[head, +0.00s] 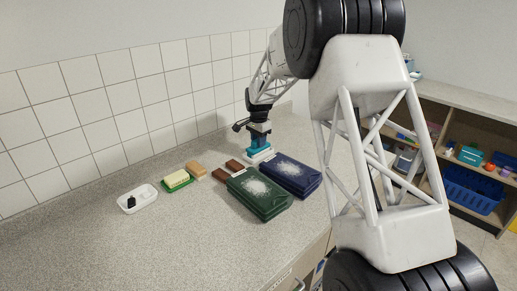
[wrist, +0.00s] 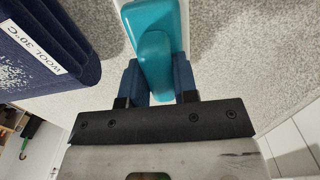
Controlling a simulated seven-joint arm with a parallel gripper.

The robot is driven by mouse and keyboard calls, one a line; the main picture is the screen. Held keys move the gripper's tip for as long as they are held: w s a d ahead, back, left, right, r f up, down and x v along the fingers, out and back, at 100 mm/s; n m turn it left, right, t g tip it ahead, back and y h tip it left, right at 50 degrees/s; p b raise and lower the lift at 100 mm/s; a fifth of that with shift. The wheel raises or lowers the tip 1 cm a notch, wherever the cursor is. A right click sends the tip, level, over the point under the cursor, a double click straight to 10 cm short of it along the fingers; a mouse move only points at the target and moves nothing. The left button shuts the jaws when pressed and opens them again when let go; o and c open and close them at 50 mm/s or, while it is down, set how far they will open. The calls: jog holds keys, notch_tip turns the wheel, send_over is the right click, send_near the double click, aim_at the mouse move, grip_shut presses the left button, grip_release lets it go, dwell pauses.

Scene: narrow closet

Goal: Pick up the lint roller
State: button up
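A teal piece with a rounded grip (wrist: 153,55) and a pale edge lies between my fingers in the wrist view. It also shows in the head view (head: 257,148) on the counter, low under my gripper, with a white part at its base. I take it for the lint roller, but its roller is not clearly visible. My gripper (wrist: 161,85) has its two dark blue fingers on either side of the teal grip, with no clear gap. My gripper also shows from the side in the head view (head: 258,132). The teal piece seems to be still at counter level.
Folded navy (head: 291,175) and green (head: 259,194) woollens lie close beside the gripper, with brown pieces (head: 228,172) near them. A tiled wall is behind. The front-left counter is clear.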

jog(key=shift+c, duration=1.3)
jog(key=shift+r, duration=0.15)
jog(key=shift+r, duration=4.9)
